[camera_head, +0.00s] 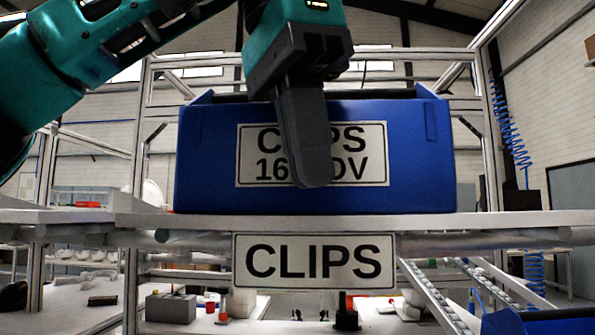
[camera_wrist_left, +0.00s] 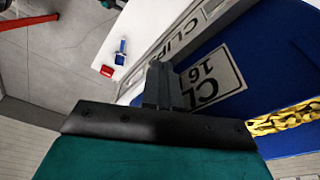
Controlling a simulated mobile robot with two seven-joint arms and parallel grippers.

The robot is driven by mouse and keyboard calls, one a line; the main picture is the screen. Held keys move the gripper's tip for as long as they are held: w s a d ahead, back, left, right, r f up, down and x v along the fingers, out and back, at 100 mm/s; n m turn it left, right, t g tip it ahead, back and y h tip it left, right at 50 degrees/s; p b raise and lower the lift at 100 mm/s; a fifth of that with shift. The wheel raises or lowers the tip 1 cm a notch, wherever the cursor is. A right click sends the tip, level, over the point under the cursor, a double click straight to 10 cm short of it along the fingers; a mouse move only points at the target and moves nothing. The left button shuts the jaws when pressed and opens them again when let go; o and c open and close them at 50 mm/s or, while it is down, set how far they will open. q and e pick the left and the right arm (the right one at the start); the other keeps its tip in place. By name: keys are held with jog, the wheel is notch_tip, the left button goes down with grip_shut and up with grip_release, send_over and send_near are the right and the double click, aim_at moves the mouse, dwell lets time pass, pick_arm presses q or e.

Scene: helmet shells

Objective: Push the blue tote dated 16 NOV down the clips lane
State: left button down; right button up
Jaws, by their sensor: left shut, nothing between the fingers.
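The blue tote (camera_head: 410,140) stands upright on the shelf, its front facing me. Its white label (camera_head: 365,150) reads CLIPS and 16 NOV, partly covered by my gripper. A CLIPS sign (camera_head: 313,262) hangs on the shelf edge right below. My left gripper (camera_head: 314,175) is shut and empty, fingers pointing down in front of the label. In the left wrist view the fingers (camera_wrist_left: 157,85) are beside the tote (camera_wrist_left: 285,65) and its label (camera_wrist_left: 213,79). I cannot tell whether they touch the tote. My right gripper is not in view.
The shelf edge (camera_head: 500,219) runs across below the tote, with free room on both sides. Metal frame posts (camera_head: 489,130) rise at left and right. A sloping roller track (camera_head: 440,298) shows below right. Yellow pieces (camera_wrist_left: 285,119) show at the tote's edge in the wrist view.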

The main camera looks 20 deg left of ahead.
pick_arm(q)
jog(key=shift+w+a+p, duration=0.15)
jog(key=shift+w, duration=0.35)
jog(key=shift+w+a+p, duration=0.15)
jog(key=shift+w, duration=0.35)
jog(key=shift+w+a+f, duration=0.1)
jog(key=shift+w+a, duration=0.35)
jog(key=shift+w, duration=1.15)
jog(key=shift+w+a+r, duration=0.1)
jog(key=shift+w+a, duration=0.35)
jog(key=shift+w, duration=1.1)
jog(key=shift+w+a+f, duration=0.1)
jog(key=shift+w+a, duration=0.35)
jog(key=shift+w, duration=1.15)
